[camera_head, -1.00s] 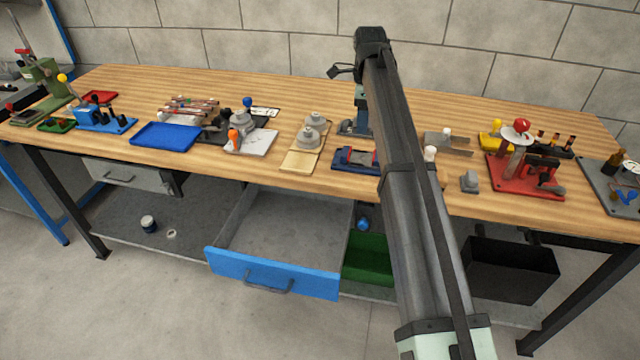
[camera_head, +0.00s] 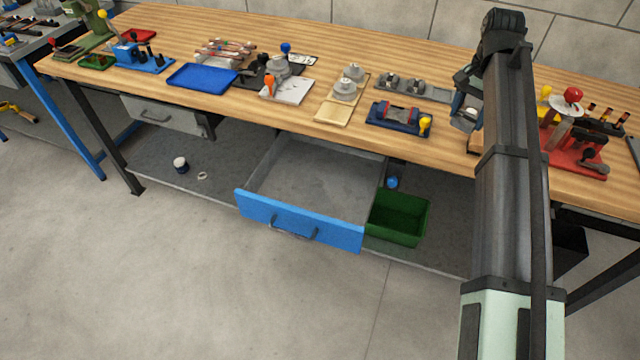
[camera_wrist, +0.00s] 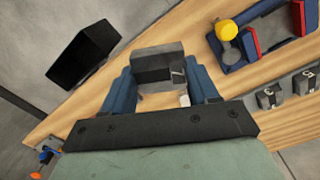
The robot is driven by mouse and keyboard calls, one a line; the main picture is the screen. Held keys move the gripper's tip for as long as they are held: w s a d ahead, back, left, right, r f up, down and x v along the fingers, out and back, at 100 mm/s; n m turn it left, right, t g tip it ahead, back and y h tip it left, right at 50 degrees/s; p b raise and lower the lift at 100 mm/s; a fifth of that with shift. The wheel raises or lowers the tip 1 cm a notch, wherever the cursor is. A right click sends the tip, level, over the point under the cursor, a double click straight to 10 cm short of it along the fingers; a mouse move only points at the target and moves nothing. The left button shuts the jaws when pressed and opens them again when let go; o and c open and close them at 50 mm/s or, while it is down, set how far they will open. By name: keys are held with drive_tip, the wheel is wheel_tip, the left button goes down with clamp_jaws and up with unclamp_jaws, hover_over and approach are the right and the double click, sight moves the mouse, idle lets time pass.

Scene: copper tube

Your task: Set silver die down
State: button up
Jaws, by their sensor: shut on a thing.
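The silver die (camera_wrist: 158,68) is a grey block with a dark front face, seen in the wrist view. My gripper (camera_wrist: 162,88) has its blue fingers shut on the die's two sides. Wooden tabletop shows around and behind the die; I cannot tell whether the die touches it. In the head view my gripper (camera_head: 466,112) is low over the right part of the bench, and my arm hides much of that area.
A dark rail with grey blocks (camera_head: 412,86) and a blue vise with a yellow knob (camera_head: 400,118) lie left of my gripper. A red fixture (camera_head: 575,150) stands to the right. The blue-fronted drawer (camera_head: 300,222) is open below. A black bin (camera_wrist: 83,55) shows in the wrist view.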

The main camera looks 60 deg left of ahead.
drive_tip(key=w+d+f+m, duration=0.15)
drive_tip(key=w+d, duration=0.35)
drive_tip(key=d, duration=1.3)
drive_tip(key=w+d+m, duration=0.2)
drive_tip(key=w+d, duration=0.3)
drive_tip(key=d, duration=1.2)
drive_tip(key=w+d+m, duration=0.2)
drive_tip(key=w+d, duration=0.3)
drive_tip(key=d, duration=1.3)
drive_tip(key=s+a+f+n, duration=0.2)
drive_tip(key=a, duration=0.7)
drive_tip(key=s+a+f+n, duration=0.1)
drive_tip(key=s+a, duration=0.2)
drive_tip(key=a, duration=0.6)
drive_tip(key=m, duration=1)
hover_over(332, 204)
wheel_tip(332, 204, down, 14)
drive_tip(key=shift+f, duration=4.85)
